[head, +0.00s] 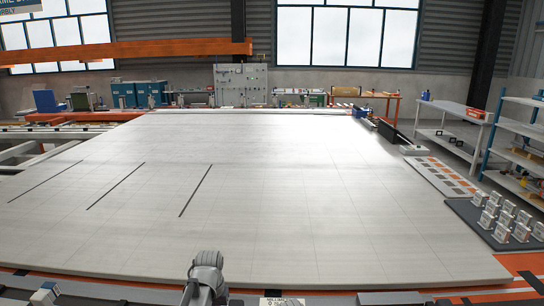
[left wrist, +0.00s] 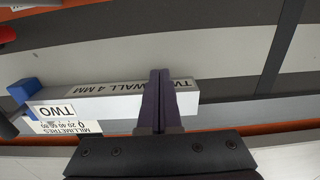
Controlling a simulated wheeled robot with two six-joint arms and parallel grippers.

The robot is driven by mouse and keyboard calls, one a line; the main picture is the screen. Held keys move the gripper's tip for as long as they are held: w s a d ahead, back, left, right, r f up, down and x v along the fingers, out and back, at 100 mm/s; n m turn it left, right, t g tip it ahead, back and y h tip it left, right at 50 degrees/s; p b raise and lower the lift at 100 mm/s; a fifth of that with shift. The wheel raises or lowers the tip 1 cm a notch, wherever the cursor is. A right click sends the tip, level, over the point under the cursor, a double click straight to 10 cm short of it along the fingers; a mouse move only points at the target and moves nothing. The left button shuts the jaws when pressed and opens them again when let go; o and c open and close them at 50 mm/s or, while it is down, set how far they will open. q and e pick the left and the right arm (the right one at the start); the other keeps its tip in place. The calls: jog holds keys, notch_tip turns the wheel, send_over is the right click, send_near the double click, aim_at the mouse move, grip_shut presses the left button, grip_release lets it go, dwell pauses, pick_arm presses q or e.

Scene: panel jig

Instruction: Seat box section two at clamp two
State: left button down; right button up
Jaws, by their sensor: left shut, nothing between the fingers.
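In the left wrist view, box section two (left wrist: 105,108) is a pale bar with a grey label strip reading "TWO WALL 4 MM" on one face. Its left end lies close to a blue block (left wrist: 22,92); whether they touch is unclear. A white "TWO" tag (left wrist: 52,114) and a millimetre scale (left wrist: 62,128) sit beside that end. My left gripper (left wrist: 160,72) is shut and empty, its fingers together and covering part of the bar. Whether they touch it is unclear. My right gripper is not in view. I cannot make out clamp two's jaws.
A large pale panel table (head: 270,200) fills the head view, with three dark slits at left. A dark mat (head: 490,222) with several grey blocks is at right, near an orange-and-white board (head: 440,176) and shelves (head: 520,130). The panel top is otherwise clear.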

pick_arm(q)
jog(key=shift+w, duration=0.9)
jog(key=shift+s, duration=0.2)
dwell(0.3)
jog(key=shift+s, duration=0.85)
jog(key=shift+r, duration=0.15)
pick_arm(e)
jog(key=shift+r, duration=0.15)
pick_arm(q)
notch_tip(320, 180, up, 8)
jog(key=p, duration=0.8)
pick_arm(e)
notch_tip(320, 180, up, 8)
